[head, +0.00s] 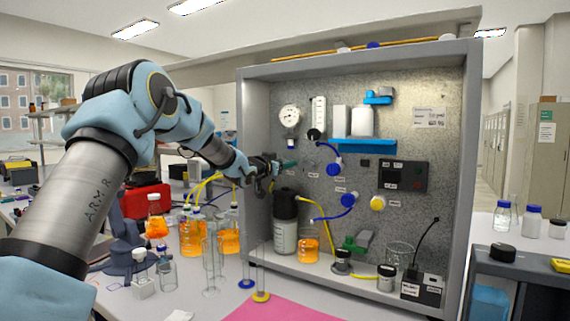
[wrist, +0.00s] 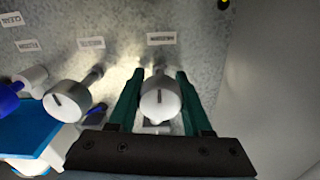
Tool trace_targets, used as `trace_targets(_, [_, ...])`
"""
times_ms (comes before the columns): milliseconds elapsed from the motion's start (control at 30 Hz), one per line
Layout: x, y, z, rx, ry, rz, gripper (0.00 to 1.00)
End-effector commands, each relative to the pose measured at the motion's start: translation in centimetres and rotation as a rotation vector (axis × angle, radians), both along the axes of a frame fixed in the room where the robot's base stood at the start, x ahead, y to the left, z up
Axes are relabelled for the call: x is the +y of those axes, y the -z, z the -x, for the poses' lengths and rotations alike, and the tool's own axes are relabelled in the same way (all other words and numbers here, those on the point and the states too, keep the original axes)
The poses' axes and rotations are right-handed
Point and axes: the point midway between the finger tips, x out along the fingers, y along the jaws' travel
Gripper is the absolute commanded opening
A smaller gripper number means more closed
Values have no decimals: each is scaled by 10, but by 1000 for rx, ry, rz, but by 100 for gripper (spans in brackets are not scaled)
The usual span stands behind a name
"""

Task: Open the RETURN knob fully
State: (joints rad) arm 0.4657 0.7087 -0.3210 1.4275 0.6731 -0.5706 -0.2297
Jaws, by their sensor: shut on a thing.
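In the wrist view, my gripper (wrist: 160,88) has its two green fingers on either side of a round grey-white knob (wrist: 160,103), shut on it. The knob has a short dark mark on its face and sits on a stem from the speckled panel (wrist: 230,35). The label (wrist: 161,39) above it is too blurred to read surely, so I cannot confirm that it says RETURN. In the head view, my gripper (head: 276,166) is at the left side of the panel (head: 395,150); the held knob is hidden there.
A similar grey knob (wrist: 67,100) is left of the held one, with a blue part (wrist: 10,96) farther left. The cabinet's side wall (head: 256,170) is close to my gripper.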

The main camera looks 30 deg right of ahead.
Motion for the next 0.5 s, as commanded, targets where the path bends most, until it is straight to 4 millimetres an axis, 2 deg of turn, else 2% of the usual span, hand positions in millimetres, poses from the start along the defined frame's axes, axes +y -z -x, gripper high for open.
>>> trace_targets(33, [1, 2, 0, 4, -2, -2, 52])
trace_targets(300, [0, 1, 0, 1, 0, -2, 80])
trace_targets(500, [0, 0, 0, 0, 0, -1, 80])
